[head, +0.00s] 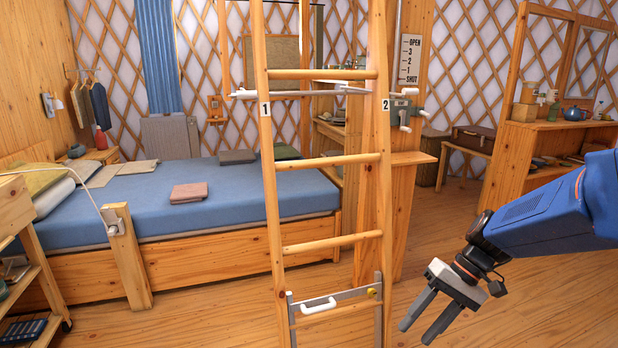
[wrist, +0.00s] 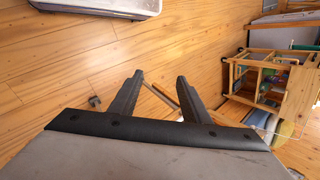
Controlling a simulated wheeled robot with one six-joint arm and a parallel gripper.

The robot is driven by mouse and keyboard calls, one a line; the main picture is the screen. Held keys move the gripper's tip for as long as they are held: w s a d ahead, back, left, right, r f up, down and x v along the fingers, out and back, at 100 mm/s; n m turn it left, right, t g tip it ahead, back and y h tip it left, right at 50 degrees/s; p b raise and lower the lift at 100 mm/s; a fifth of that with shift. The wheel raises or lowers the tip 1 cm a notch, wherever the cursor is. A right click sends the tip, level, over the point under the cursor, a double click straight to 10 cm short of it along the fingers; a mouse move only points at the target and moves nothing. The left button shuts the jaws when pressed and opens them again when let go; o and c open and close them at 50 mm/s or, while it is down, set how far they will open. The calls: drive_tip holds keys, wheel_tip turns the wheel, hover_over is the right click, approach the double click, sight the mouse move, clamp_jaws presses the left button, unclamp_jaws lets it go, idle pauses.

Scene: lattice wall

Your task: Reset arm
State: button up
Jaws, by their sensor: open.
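My gripper (head: 421,318) is at the lower right of the head view, at the end of my blue arm. Its two dark fingers are apart and hold nothing. They point down and to the left, over bare wooden floor, to the right of the wooden ladder (head: 325,161). In the wrist view the gripper (wrist: 161,85) also shows open, with only floor and a thin rod-like thing seen beyond and between the fingers. The fingers touch nothing that I can see.
The ladder stands upright, with a metal latch frame and white handle (head: 318,306) at its foot. A bed with a blue mattress (head: 240,200) fills the left. A wooden shelf unit (head: 540,145) stands behind my arm. A wooden rack (wrist: 262,82) shows in the wrist view. Floor at right is clear.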

drive_tip(key=s+d+r+t+h, duration=0.2)
drive_tip(key=s+r+t+h, duration=0.1)
drive_tip(key=s, duration=0.3)
drive_tip(key=s+d+r+n+t+h, duration=0.1)
drive_tip(key=s+d+r+t+h, duration=0.1)
drive_tip(key=s, duration=0.5)
drive_tip(key=shift+r+t+h, duration=0.55)
drive_tip(key=shift+t+h, duration=0.25)
drive_tip(key=shift+h, duration=0.1)
idle(2.1)
